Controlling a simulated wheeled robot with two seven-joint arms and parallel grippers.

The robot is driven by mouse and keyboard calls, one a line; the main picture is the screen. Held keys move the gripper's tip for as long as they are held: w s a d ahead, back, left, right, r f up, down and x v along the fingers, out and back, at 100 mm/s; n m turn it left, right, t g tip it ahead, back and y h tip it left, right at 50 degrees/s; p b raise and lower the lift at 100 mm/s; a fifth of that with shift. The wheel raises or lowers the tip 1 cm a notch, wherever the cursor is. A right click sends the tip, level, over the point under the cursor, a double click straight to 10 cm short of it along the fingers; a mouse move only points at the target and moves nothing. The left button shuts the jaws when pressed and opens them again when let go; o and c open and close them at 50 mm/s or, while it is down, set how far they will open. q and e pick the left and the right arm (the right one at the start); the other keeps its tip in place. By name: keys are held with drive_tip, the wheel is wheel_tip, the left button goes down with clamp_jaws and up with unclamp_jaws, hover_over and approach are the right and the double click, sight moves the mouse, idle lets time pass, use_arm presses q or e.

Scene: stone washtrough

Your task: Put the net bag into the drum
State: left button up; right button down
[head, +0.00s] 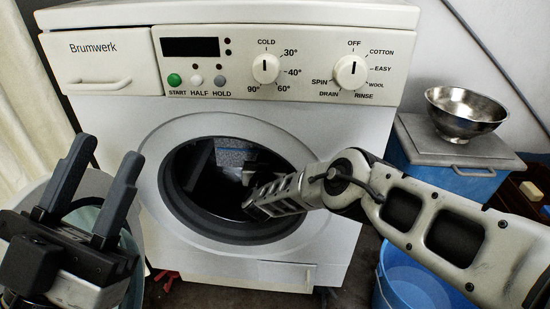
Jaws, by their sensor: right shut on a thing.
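The washing machine (330,215) faces me with its round drum opening (172,198) uncovered. My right arm comes in from the right and reaches through the opening. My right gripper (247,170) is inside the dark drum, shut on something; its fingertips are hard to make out. A pale blue-grey speckled patch (232,158) shows at the gripper inside the drum and looks like the net bag; most of it is hidden in shadow. My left gripper (106,152) is open and empty at the lower left, in front of the machine.
A pale round rim (93,183), perhaps the open door, shows behind my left gripper. At right a metal bowl (466,112) sits on a grey lid (420,140) over a blue bin (470,183). A blue bucket (415,285) stands below my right arm.

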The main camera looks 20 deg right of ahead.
drive_tip(key=c, duration=1)
unclamp_jaws()
drive_tip(key=shift+d, duration=0.1)
use_arm(q)
drive_tip(key=shift+f, duration=0.1)
use_arm(e)
drive_tip(key=shift+o, duration=0.2)
drive_tip(key=shift+s, duration=0.15)
use_arm(q)
wheel_tip(320, 180, down, 7)
drive_tip(key=w+n+g+y+p, duration=0.1)
drive_tip(key=n+y+p, duration=0.3)
drive_tip(key=n+y, duration=0.2)
drive_tip(key=shift+w+n+y, duration=0.25)
drive_tip(key=shift+n+y, duration=0.05)
drive_tip(key=shift+n, duration=1)
use_arm(e)
drive_tip(key=v, duration=1.5)
drive_tip(key=shift+s, duration=0.35)
